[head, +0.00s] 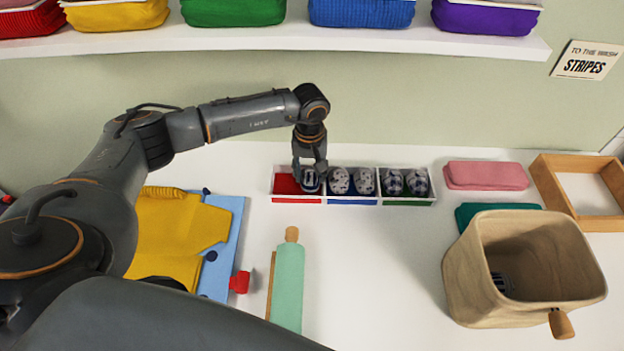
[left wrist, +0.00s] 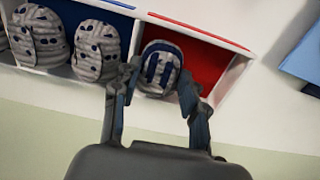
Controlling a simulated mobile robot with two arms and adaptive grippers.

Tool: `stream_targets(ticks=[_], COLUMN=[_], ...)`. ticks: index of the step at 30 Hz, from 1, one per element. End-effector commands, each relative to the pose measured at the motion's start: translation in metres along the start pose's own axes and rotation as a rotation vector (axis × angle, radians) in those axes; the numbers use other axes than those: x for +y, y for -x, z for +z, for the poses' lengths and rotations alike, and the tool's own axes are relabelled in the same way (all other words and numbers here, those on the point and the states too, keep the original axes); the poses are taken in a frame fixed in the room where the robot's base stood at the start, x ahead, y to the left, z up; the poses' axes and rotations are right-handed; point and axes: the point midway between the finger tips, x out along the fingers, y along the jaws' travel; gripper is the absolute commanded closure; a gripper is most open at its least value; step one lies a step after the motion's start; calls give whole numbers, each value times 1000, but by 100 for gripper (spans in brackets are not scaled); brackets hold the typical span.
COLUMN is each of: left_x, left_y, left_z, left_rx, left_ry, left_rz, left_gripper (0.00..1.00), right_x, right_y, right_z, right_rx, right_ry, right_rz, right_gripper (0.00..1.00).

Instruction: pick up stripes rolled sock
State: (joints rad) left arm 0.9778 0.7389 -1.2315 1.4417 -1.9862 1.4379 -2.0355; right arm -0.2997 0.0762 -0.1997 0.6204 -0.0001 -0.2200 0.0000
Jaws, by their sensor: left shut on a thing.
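The striped rolled sock (head: 311,181), grey with dark blue stripes, sits in the red compartment of the divided tray (head: 296,201), at that compartment's right side. My left gripper (head: 310,170) reaches down over it and is shut on it. In the left wrist view the fingers (left wrist: 150,85) stand on both sides of the striped sock (left wrist: 160,66). Its lower end is partly hidden by the tray and fingers. My right gripper is not in view.
Spotted rolled socks (head: 339,181) fill the blue compartment, and patterned ones (head: 392,183) the green. A beige basket (head: 470,265) with a striped item (head: 500,282) inside stands at right. A mint roll (head: 288,285) and yellow garment (head: 175,235) lie in front. A shelf (head: 300,38) runs above.

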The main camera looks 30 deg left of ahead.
Motion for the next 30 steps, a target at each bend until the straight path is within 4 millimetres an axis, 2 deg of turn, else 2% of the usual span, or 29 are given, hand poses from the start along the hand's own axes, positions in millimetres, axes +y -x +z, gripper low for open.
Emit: stream_targets(ticks=[1, 2, 3, 4, 11, 30], left_x=[0, 0, 0, 0, 0, 0], left_y=[-1, -1, -1, -1, 3, 55], left_z=[1, 1, 1, 1, 1, 0], left_rx=[-2, -2, -2, -2, -2, 0], left_ry=[0, 0, 0, 0, 0, 0], left_rz=[-1, -2, -2, -2, -1, -1], left_gripper=[74, 63, 71, 74, 74, 75], right_x=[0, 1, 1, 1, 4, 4], right_y=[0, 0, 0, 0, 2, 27], right_z=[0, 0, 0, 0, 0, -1], right_rx=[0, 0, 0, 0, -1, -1], right_ry=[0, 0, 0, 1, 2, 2], right_rz=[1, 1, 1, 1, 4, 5], right_gripper=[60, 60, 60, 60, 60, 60])
